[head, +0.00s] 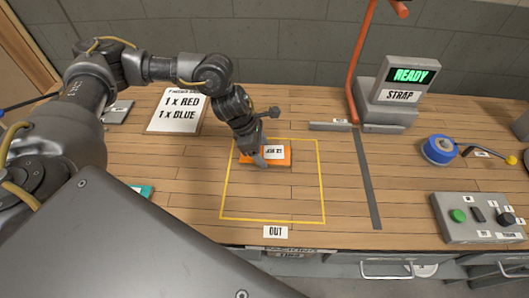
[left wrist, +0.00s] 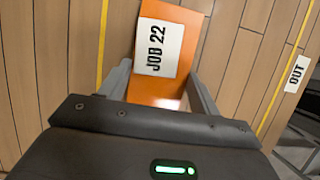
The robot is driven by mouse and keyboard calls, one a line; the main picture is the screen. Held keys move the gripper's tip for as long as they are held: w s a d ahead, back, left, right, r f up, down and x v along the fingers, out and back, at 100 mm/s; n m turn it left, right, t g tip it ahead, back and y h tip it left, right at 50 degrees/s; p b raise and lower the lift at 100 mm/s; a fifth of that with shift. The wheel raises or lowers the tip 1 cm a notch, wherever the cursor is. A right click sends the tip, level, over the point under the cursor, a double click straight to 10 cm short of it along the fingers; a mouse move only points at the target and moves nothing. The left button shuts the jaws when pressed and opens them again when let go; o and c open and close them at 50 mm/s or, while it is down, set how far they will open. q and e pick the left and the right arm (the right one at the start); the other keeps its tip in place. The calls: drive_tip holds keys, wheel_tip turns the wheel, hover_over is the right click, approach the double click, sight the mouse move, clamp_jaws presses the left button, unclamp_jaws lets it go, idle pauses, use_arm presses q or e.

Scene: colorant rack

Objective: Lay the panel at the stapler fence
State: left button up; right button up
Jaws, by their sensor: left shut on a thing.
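An orange panel (head: 281,161) with a white "JOB 22" label is inside the yellow outline, near its back edge. My left gripper (head: 259,157) comes down over the panel's left part and is shut on it. In the left wrist view the panel (left wrist: 168,88) lies between the two grey fingers (left wrist: 158,92). I cannot tell whether it rests on the wood or is slightly raised. The likely fence is a short grey bar (head: 330,126) and a long grey strip (head: 368,185) forming a corner to the right. My right gripper is not in view.
The yellow outline (head: 323,190) has an "OUT" label (head: 275,232) at its front. A machine (head: 405,85) reading "READY" and "STRAP" stands behind the corner, beside an orange post. A blue roll (head: 439,149) and button box (head: 478,218) are right. A "1 x RED, 1 x BLUE" sign (head: 177,110) stands left.

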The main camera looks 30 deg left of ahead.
use_arm(q)
drive_tip(key=shift+r, duration=0.1)
drive_tip(key=shift+r+b, duration=0.55)
drive_tip(key=shift+r, duration=0.35)
drive_tip(key=s+a+r+p, duration=0.4)
drive_tip(key=s+r+p, duration=0.75)
drive_tip(key=s, duration=0.25)
drive_tip(key=w+d+r+m+g+b, duration=0.2)
drive_tip(key=w+d+m+g+b, duration=0.2)
drive_tip(key=w+m, duration=0.8)
drive_tip(key=shift+d+m+g+b, duration=0.35)
drive_tip(key=shift+d+b, duration=0.4)
drive_tip(key=shift+d, duration=0.25)
